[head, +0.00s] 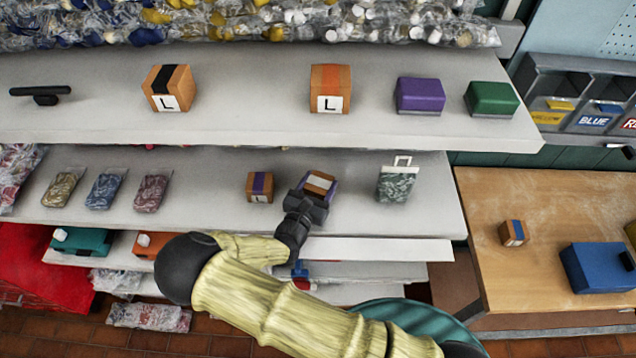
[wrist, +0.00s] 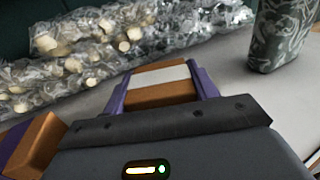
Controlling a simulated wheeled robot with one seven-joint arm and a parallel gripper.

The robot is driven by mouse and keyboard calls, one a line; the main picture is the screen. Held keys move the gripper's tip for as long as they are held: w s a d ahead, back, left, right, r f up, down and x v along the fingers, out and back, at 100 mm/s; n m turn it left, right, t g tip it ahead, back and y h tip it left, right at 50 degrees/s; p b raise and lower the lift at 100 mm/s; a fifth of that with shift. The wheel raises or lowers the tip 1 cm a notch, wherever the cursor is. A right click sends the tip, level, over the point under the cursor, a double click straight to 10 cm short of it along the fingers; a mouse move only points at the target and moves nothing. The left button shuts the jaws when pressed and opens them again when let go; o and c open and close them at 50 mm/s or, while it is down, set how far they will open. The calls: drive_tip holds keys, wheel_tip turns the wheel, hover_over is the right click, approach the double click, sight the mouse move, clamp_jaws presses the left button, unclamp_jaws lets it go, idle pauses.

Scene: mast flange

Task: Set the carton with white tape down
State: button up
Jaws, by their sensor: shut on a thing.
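The carton with white tape (head: 319,182) is a small brown box with a white strip across its top. It is at the middle shelf in the head view, and it also shows in the wrist view (wrist: 160,84). My gripper (head: 316,191) is shut on it, with a purple finger on either side. The underside of the carton is hidden, so I cannot tell whether it touches the shelf. The middle shelf (head: 345,220) is light grey and bare around the carton.
A carton with purple tape (head: 260,187) stands just left of my gripper. A patterned grey-green bag (head: 396,182) stands to the right. Several bagged packets, one of them blue (head: 105,190), lie at the left. The upper shelf (head: 240,95) overhangs behind, bearing boxes.

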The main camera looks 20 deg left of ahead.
drive_tip(key=shift+f, duration=0.2)
drive_tip(key=o, duration=1.1)
drive_tip(key=shift+o, duration=0.2)
drive_tip(key=shift+r, duration=0.25)
drive_tip(key=shift+s+f, duration=0.1)
drive_tip(key=shift+s, duration=0.25)
drive_tip(key=s+b, duration=0.1)
drive_tip(key=s, duration=0.2)
drive_tip(key=s+a+b, duration=0.1)
drive_tip(key=s, duration=0.2)
drive_tip(key=s+b, duration=0.2)
drive_tip(key=s, duration=0.2)
drive_tip(key=shift+s+a, duration=0.1)
drive_tip(key=shift+a, duration=0.3)
drive_tip(key=shift+s, duration=0.55)
drive_tip(key=shift+w, duration=0.1)
